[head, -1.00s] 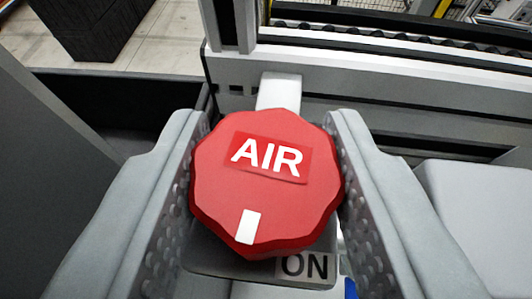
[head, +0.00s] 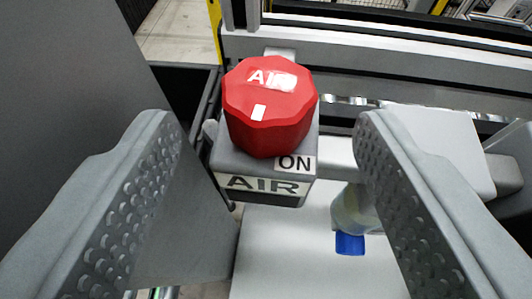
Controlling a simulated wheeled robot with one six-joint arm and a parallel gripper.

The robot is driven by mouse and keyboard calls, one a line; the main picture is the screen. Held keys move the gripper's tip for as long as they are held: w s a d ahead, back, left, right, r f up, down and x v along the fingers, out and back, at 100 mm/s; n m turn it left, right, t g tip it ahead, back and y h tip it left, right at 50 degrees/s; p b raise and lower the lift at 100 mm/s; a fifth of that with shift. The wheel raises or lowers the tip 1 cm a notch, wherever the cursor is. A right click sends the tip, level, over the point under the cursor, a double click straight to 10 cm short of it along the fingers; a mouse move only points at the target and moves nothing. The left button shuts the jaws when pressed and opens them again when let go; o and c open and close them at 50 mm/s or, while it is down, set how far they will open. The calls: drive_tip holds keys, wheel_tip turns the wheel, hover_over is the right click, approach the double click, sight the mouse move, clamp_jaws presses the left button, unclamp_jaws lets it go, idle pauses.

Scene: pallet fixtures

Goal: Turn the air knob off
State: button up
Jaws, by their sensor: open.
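The red air knob (head: 268,115) sits on a grey box with an "AIR" label (head: 262,185) on its front and an "ON" label (head: 295,163) at its right front. The knob's top carries white "AIR" lettering, partly washed out by glare, and a white marker that points toward the front, near the "ON" side. My gripper (head: 268,135) is open. Its two fingers stand well apart, left and right of the knob, and do not touch it. The knob lies farther off, between and beyond the fingers.
A grey frame rail (head: 400,65) runs behind the knob. A clear bottle with a blue cap (head: 350,244) hangs below right of the box, by the right finger. A dark grey panel (head: 70,70) fills the left. A light grey box (head: 430,140) is at the right.

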drive_tip(key=v, duration=1.2)
drive_tip(key=shift+s, duration=0.2)
drive_tip(key=shift+d, duration=0.15)
drive_tip(key=n+g+y, duration=0.2)
drive_tip(key=n+y, duration=0.4)
drive_tip(key=y, duration=0.1)
approach(279, 99)
drive_tip(key=x, duration=1.1)
drive_tip(key=c, duration=1)
